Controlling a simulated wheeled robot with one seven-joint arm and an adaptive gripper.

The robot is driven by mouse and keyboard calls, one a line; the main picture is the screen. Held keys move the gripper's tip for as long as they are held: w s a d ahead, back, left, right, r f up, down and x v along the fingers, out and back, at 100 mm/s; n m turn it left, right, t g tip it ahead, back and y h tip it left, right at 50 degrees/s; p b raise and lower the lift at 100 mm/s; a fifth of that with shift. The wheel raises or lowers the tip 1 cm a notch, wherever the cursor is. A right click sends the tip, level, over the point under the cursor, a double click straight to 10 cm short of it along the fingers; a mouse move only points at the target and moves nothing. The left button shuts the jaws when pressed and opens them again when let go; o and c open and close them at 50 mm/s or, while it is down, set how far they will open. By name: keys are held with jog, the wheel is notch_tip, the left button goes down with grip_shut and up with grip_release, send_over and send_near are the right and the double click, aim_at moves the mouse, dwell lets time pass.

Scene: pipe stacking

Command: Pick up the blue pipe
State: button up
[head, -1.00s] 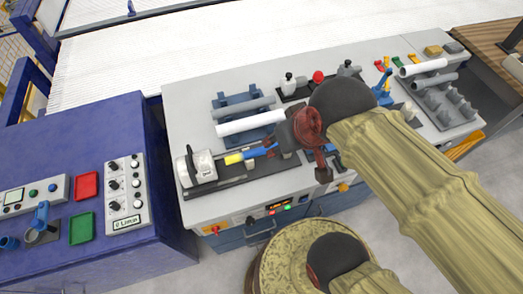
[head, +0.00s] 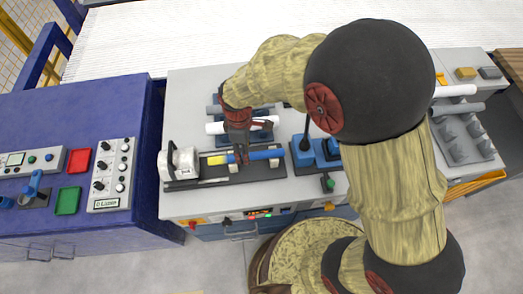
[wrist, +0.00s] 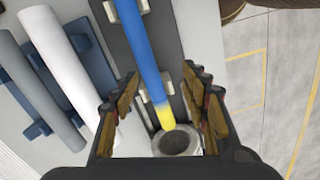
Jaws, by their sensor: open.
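The blue pipe (head: 262,155) has a yellow end at its left. It lies across a dark fixture (head: 190,184) at the front of the grey table. In the wrist view the blue pipe (wrist: 143,50) runs between my spread fingers, its yellow end pointing at a round metal fitting (wrist: 178,141). My gripper (wrist: 160,78) is open, with one finger on each side of the pipe and visible gaps to both. In the head view my gripper (head: 240,158) is above the pipe and covers part of it.
A white pipe (head: 212,128) and a grey pipe (head: 213,109) lie on a blue rack behind, partly hidden by my arm. A blue device (head: 318,152) stands to the right. A grey rack (head: 462,146) holds more pipes at the far right.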

jog(key=shift+w+a+r+n, duration=0.1)
jog(key=shift+w+r+n, duration=0.15)
jog(key=shift+w, duration=0.15)
jog(key=shift+w+r+n, duration=0.1)
jog(key=shift+w+n, duration=0.15)
jog(key=shift+w, duration=0.1)
jog(key=shift+w+n+t, duration=0.15)
jog(key=shift+n+t, duration=0.15)
jog(key=shift+n, duration=0.1)
jog(key=shift+a+f+n, duration=0.1)
jog(key=shift+a+n, duration=0.05)
jog(key=shift+n, duration=0.35)
jog(key=shift+f+b, duration=0.3)
jog(key=shift+f, duration=1.1)
jog(key=f, duration=0.2)
jog(key=d+f+b, duration=0.1)
jog(key=f, duration=0.1)
jog(key=shift+d, duration=0.1)
jog(key=shift+f, duration=0.45)
jog(key=shift+c, duration=0.6)
grip_shut()
